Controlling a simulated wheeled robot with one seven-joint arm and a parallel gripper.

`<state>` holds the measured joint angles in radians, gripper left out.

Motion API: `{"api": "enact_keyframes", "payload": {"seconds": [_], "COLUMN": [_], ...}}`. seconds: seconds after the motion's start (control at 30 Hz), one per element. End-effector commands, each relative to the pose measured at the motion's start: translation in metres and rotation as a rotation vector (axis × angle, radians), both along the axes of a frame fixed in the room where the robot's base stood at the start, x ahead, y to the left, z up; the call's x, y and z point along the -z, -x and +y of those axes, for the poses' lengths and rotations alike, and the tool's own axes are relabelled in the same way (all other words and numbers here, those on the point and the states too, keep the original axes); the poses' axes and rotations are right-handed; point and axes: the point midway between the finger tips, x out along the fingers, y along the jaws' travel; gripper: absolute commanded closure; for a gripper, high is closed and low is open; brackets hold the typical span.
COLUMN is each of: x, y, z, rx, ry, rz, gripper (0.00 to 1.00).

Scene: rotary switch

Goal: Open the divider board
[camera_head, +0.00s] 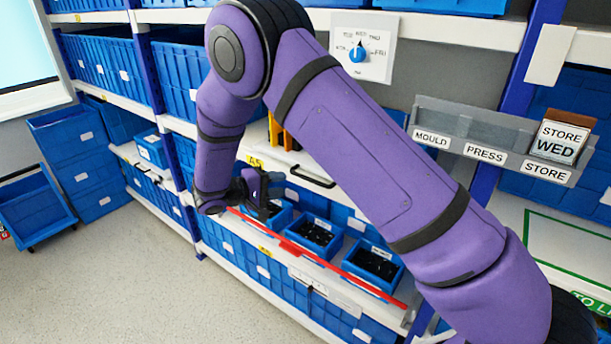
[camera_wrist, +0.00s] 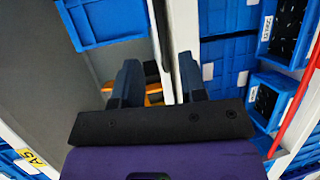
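A white panel (camera_head: 285,158) with a black bar handle (camera_head: 312,179) shows at the middle shelf level in the head view, partly behind my arm. It may be the divider board; I cannot tell for sure. My gripper (camera_head: 262,193) is left of the handle, in front of the shelf, and looks apart from it. In the wrist view my gripper (camera_wrist: 158,80) has its two dark fingers spread, with no object clearly held. A pale upright edge (camera_wrist: 165,40) and an orange piece (camera_wrist: 153,95) show beyond and between the fingers.
A red bar (camera_head: 330,263) runs along the lower shelf by small bins of dark parts (camera_head: 316,236). A rotary switch with a blue knob (camera_head: 357,53) is on the wall. A card rack (camera_head: 450,128) holds a "STORE WED" card.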

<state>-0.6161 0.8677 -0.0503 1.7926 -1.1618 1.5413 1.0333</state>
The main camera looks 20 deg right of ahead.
Motion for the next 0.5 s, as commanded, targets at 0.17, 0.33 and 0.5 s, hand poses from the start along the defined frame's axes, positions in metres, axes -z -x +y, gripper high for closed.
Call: {"api": "enact_keyframes", "payload": {"seconds": [0.17, 0.33, 0.5], "x": [0.005, 0.01, 0.015], "y": [-0.005, -0.012, -0.018], "z": [-0.026, -0.055, -0.08], "rx": [0.006, 0.006, 0.006], "ry": [-0.001, -0.002, -0.004], "rz": [0.002, 0.003, 0.002], "gripper": [0.62, 0.62, 0.62]}}
